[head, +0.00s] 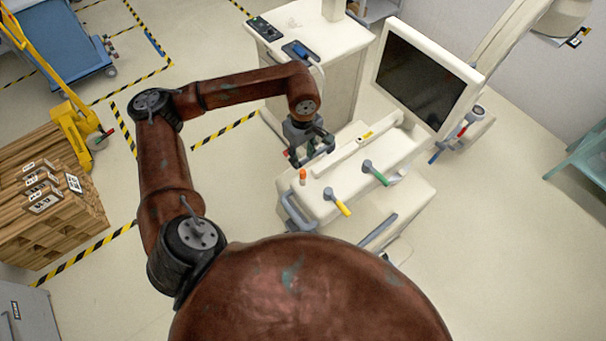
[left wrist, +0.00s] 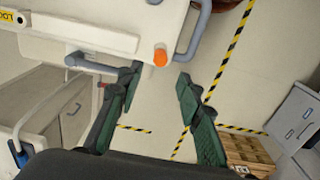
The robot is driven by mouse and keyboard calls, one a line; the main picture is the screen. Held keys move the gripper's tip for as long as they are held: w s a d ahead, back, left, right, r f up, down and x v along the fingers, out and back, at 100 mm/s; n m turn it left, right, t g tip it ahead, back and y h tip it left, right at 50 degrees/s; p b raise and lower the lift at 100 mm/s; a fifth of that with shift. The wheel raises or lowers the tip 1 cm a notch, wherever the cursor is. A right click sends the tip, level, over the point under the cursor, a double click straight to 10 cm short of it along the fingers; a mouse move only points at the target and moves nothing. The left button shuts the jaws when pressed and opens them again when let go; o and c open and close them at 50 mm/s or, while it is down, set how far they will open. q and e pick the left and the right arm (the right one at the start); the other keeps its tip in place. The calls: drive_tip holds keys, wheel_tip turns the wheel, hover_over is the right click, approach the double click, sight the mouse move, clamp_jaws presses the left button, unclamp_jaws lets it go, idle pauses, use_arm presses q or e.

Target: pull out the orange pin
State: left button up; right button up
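The orange pin (head: 303,175) stands up from the left end of the white cart's top, near the grey side handle. In the left wrist view the orange pin (left wrist: 160,57) shows beyond the fingertips, roughly between their lines. My left gripper (head: 310,152) is over the cart's far left edge, just behind the pin in the head view. Its green-grey fingers (left wrist: 158,88) are spread apart with nothing between them. They do not appear to touch the pin. My right gripper is out of view.
The white cart (head: 345,195) carries yellow-tipped (head: 337,202) and green-tipped (head: 375,172) levers right of the pin. A monitor (head: 425,80) stands behind. A white cabinet (head: 310,45) is at the back.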

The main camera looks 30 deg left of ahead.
sight(303, 171)
use_arm(q)
drive_tip(key=shift+f, duration=0.1)
idle(0.3)
drive_tip(key=shift+f+b, duration=0.35)
drive_tip(key=shift+f, duration=0.55)
wheel_tip(303, 171, down, 6)
drive_tip(key=b, duration=0.3)
drive_tip(key=shift+b, duration=0.4)
drive_tip(key=shift+f+b, duration=0.6)
drive_tip(key=shift+b, duration=0.1)
drive_tip(key=shift+r, duration=0.1)
drive_tip(key=shift+b, duration=0.4)
drive_tip(key=shift+b, duration=0.3)
